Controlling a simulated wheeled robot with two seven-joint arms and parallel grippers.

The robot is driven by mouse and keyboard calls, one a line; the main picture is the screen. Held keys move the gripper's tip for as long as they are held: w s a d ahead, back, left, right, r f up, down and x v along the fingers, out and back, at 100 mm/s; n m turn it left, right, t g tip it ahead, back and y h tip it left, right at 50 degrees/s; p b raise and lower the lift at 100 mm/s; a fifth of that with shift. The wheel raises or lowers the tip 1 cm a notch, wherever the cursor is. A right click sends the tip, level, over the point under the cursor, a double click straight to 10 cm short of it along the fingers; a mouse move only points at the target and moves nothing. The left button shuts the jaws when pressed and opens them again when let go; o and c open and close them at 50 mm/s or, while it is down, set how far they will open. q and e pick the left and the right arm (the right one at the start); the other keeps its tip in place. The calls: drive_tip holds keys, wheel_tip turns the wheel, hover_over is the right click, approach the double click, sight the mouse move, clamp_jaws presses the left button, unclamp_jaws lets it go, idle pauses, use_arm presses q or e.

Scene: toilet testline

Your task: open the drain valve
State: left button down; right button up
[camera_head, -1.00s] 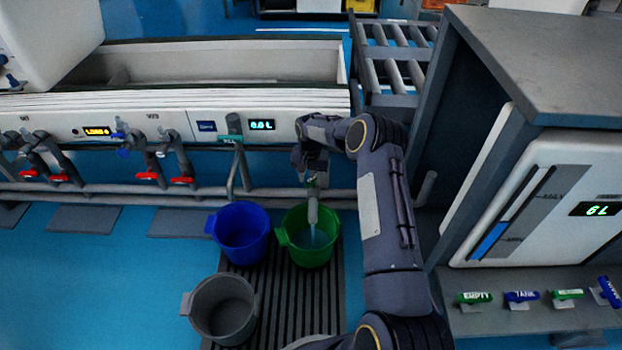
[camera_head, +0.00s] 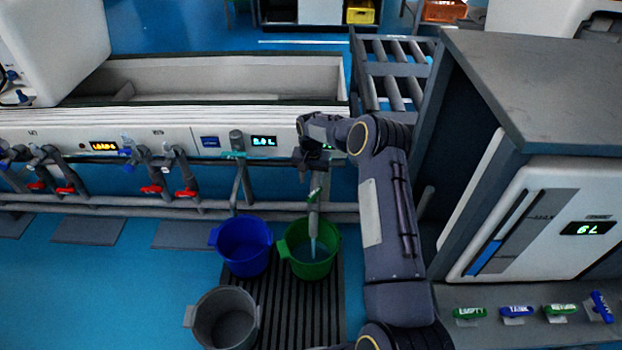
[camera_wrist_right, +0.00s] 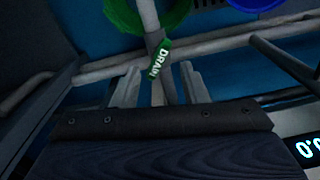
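The drain valve has a green handle marked DRAIN (camera_wrist_right: 158,60). In the head view the handle (camera_head: 316,193) sits on a grey pipe below the trough's front panel, tilted slightly. A pale stream (camera_head: 312,246) runs from the pipe's spout into the green bucket (camera_head: 332,262). My right gripper (camera_head: 313,168) is just above the handle in the head view. In the right wrist view its two fingers (camera_wrist_right: 160,86) are spread apart, with the handle beyond and between their tips, and nothing held. My left gripper is not in view.
A blue bucket (camera_head: 243,247) and a grey bucket (camera_head: 226,318) stand beside the green one on a slatted floor grate (camera_head: 290,310). Red-handled valves (camera_head: 151,190) line the pipes at left. A grey cabinet (camera_head: 545,85) stands close on the right.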

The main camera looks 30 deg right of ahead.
idle(0.4)
wheel_tip(320, 180, up, 8)
drive_tip(key=p, duration=0.2)
drive_tip(key=shift+s+a+f, duration=0.1)
